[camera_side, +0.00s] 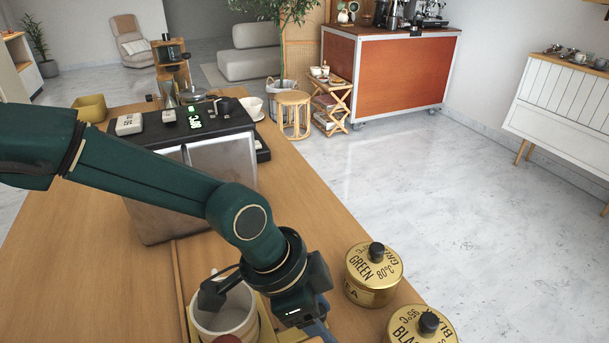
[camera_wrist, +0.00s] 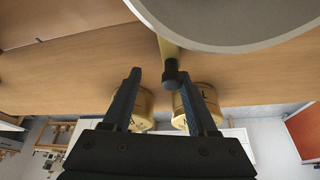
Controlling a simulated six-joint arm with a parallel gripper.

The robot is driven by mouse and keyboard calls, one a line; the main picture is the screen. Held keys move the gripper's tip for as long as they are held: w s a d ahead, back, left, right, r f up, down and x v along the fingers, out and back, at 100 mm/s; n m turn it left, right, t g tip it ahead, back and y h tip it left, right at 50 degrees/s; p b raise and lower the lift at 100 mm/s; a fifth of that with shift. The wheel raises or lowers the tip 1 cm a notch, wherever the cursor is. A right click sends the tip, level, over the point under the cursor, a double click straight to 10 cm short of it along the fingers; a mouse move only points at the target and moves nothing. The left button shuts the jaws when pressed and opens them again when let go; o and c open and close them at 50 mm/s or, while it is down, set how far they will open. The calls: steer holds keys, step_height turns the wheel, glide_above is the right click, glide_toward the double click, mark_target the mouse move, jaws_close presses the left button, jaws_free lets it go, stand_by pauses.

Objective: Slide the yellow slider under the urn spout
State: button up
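The yellow slider (camera_side: 266,328) shows as narrow edges around a cream round vessel (camera_side: 238,318) that appears to stand on it. In the wrist view, a yellow bar of the slider (camera_wrist: 168,48) ends in a black knob (camera_wrist: 171,73). My gripper (camera_wrist: 158,75) is open, with one dark finger on each side of the knob, the right finger closer. I cannot tell whether it touches. In the side view my gripper (camera_side: 318,326) is low, right of the vessel, its fingertips cut off or hidden. A metal box with a black top (camera_side: 222,160), likely the urn, stands beyond; no spout is visible.
Gold tea canisters (camera_side: 373,276) (camera_side: 421,325) stand right of my gripper, near the wooden table's edge. A wooden strip (camera_side: 178,275) runs from the slider towards the metal box. A yellow container (camera_side: 90,107) sits at the far left. The left tabletop (camera_side: 80,260) is clear.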

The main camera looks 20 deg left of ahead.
steer(key=w+a+r+n+t, duration=0.1)
steer(key=a+r+n+t, duration=0.1)
steer(key=a+r, duration=0.5)
steer(key=w+a+r+n+t, duration=0.1)
steer(key=a+r, duration=0.3)
steer(key=r, duration=0.5)
steer(key=s+a+r+n+t+y, duration=0.1)
steer(key=s+a+n+y, duration=0.2)
steer(key=s+a+n, duration=0.4)
steer(key=shift+s+a+t, duration=0.4)
steer(key=shift+s+a, duration=1.4)
steer(key=shift+a, duration=2.35)
